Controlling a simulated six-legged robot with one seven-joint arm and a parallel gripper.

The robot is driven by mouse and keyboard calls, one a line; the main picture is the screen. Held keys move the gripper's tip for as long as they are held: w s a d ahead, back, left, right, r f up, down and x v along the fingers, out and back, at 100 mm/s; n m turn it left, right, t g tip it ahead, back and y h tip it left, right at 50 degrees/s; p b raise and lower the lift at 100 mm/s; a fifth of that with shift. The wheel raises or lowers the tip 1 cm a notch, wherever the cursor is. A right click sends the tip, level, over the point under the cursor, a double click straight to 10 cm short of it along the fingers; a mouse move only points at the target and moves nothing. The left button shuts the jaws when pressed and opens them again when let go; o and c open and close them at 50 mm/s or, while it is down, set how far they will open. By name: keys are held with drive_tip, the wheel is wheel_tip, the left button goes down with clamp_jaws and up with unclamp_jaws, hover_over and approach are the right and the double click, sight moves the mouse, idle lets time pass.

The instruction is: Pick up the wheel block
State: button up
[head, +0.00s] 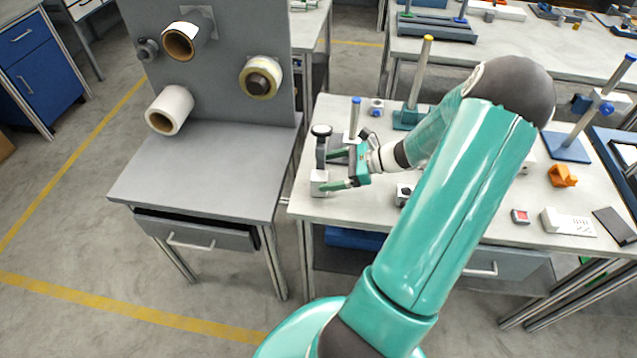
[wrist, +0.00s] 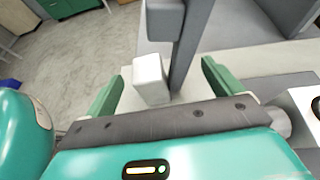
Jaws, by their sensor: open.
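My gripper (head: 333,170) is open over the left end of the workbench, its two green fingers spread apart. In the wrist view, a small white block (wrist: 150,78) lies between and just beyond the fingertips (wrist: 161,82), and a dark grey upright stands close to its right. The same white block (head: 319,183) shows in the head view near the bench's left edge; no wheel on it can be made out. Another small pale block with a dark round face (head: 403,194) sits right of the gripper, partly behind my arm. I cannot tell for certain which is the wheel block.
A grey fixture with a dark round knob (head: 321,131) stands close by the fingers. A blue-topped post (head: 355,118) is behind. Left is a grey stand with reels (head: 170,109) on pegs. An orange part (head: 562,175) and a red-button box (head: 520,216) lie on the right.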

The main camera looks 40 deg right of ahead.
sight(314, 174)
drive_tip(key=shift+x, duration=2.6)
drive_tip(key=c, duration=1.1)
drive_tip(key=shift+r, duration=0.1)
